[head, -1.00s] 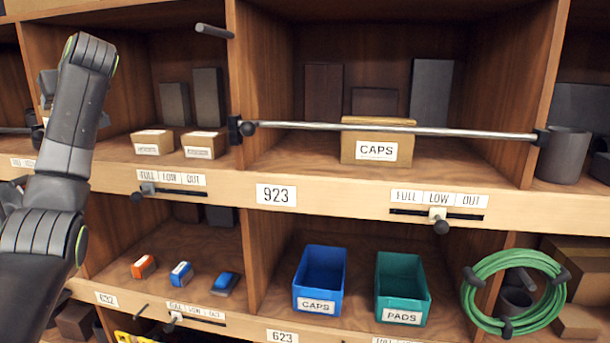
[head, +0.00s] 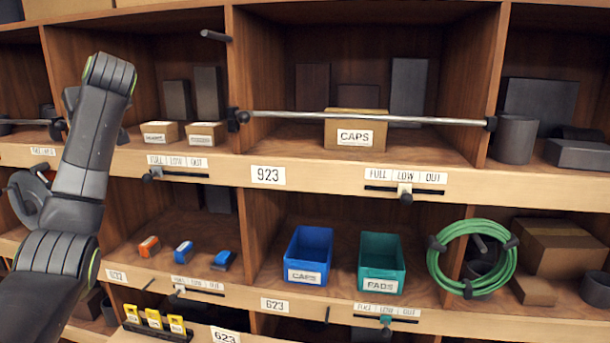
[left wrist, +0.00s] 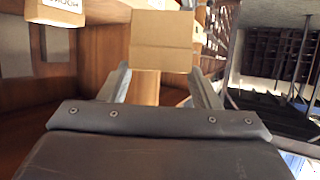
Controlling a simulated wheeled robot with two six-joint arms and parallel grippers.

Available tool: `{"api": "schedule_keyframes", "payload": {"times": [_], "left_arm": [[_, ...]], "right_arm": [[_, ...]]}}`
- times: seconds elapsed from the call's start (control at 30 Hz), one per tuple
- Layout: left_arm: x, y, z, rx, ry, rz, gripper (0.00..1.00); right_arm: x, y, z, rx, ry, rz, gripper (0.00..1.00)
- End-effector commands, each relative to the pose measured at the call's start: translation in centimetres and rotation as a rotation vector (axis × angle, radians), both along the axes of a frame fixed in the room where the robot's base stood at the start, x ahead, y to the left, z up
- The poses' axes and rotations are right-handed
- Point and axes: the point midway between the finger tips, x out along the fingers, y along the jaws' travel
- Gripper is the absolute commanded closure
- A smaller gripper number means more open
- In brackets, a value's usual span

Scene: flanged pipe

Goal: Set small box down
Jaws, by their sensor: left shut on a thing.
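In the left wrist view, my left gripper (left wrist: 160,80) is shut on a small plain cardboard box (left wrist: 162,42), held between its two fingertips. In the head view, my left arm rises at the left in front of the shelving; its gripper and the held box are hidden behind it. Two small labelled boxes, a left one (head: 160,133) and a right one (head: 206,134), stand side by side on the upper shelf just right of the arm. A labelled box (left wrist: 57,12) also shows at the upper left of the left wrist view. My right gripper is not in view.
A metal bar (head: 360,118) crosses the middle upper compartment in front of a CAPS box (head: 356,128). Below stand a blue bin (head: 308,256) and a green bin (head: 381,262). A green hose coil (head: 472,258) hangs at right. Upright dark blocks (head: 208,93) stand behind the two small boxes.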

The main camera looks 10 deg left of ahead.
Motion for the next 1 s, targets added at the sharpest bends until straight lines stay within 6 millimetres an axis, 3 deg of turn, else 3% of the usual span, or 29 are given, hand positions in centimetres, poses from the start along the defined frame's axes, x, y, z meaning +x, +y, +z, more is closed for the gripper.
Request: {"api": "schedule_keyframes", "payload": {"times": [0.27,0.53,0.77,1.0], "left_arm": [[1.5,-5.7,-4.4,0.0,-0.001,-0.148,0.85],[1.2,-14.7,-12.3,-0.003,-0.001,-0.395,0.85],[-2.0,-21.8,-18.5,-0.006,-0.003,-0.605,0.85],[-7.9,-27.6,-23.5,-0.008,-0.004,-0.798,0.85]], "right_arm": [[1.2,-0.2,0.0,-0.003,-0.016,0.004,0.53],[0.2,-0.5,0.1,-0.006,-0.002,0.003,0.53],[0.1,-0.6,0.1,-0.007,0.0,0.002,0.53],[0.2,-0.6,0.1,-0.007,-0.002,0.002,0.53]]}}
